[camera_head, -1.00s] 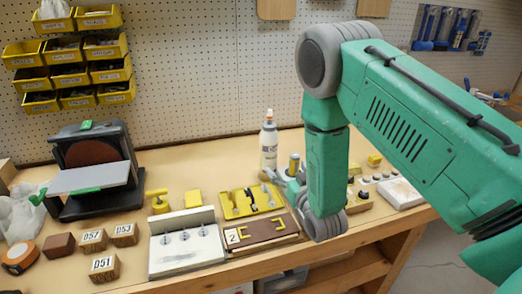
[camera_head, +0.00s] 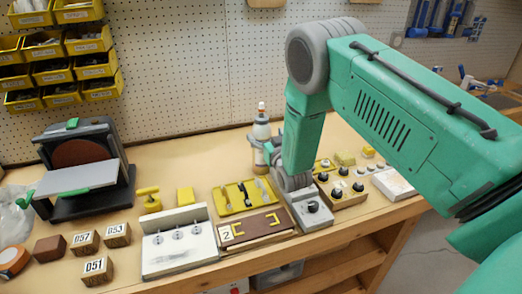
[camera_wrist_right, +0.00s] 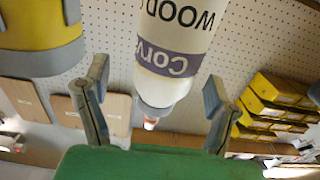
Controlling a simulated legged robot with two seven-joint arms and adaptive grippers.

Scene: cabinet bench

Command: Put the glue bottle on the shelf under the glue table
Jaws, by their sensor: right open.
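The white glue bottle (camera_head: 261,130) stands upright on the bench near the pegboard, its lower part hidden by my right gripper (camera_head: 268,158). In the right wrist view the bottle (camera_wrist_right: 178,60) appears upside down between the two open fingers of my right gripper (camera_wrist_right: 155,80). Gaps show on both sides of it, so it is not clamped. A wooden shelf (camera_head: 335,264) is visible below the bench top at the right. My left gripper is out of view.
A yellow and grey cylinder (camera_wrist_right: 40,30) is close to the left finger in the wrist view. A yellow tray (camera_head: 236,203), a brown block (camera_head: 252,230) and a control box with knobs (camera_head: 345,192) crowd the bench around my right arm. A sander (camera_head: 85,165) stands at left.

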